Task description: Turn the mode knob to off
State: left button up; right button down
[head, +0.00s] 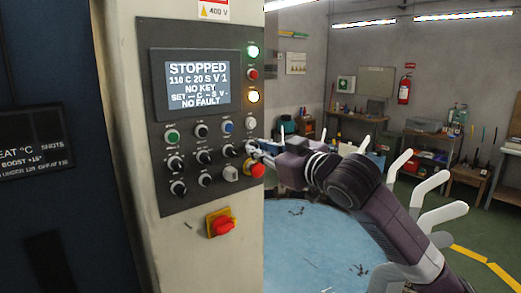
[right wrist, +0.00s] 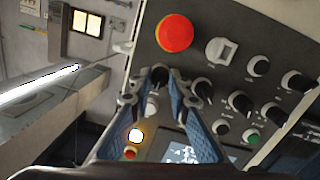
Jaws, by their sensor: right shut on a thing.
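The grey control panel (head: 200,110) stands on a pale cabinet. Its screen (head: 197,84) reads STOPPED, NO KEY and NO FAULT. My right gripper (head: 253,152) is at the right end of the panel's row of black knobs, just above the red mushroom button (head: 257,169). In the right wrist view, the fingers of my right gripper (right wrist: 160,84) are on either side of a black knob (right wrist: 160,73) and shut on it. The fingers cover part of this knob, and its label and pointer cannot be read. My left gripper is not in view.
Other black knobs (head: 204,157) and a square white switch (head: 231,173) sit close by. A red rotary switch (head: 222,225) on a yellow plate is below the panel. A round blue tabletop (head: 320,245) lies under my right arm. Benches line the back wall.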

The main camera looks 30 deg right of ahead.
jog(key=c, duration=1.8)
grip_release()
jog(key=s, duration=1.2)
jog(key=shift+r, duration=0.35)
jog(key=shift+d, duration=0.1)
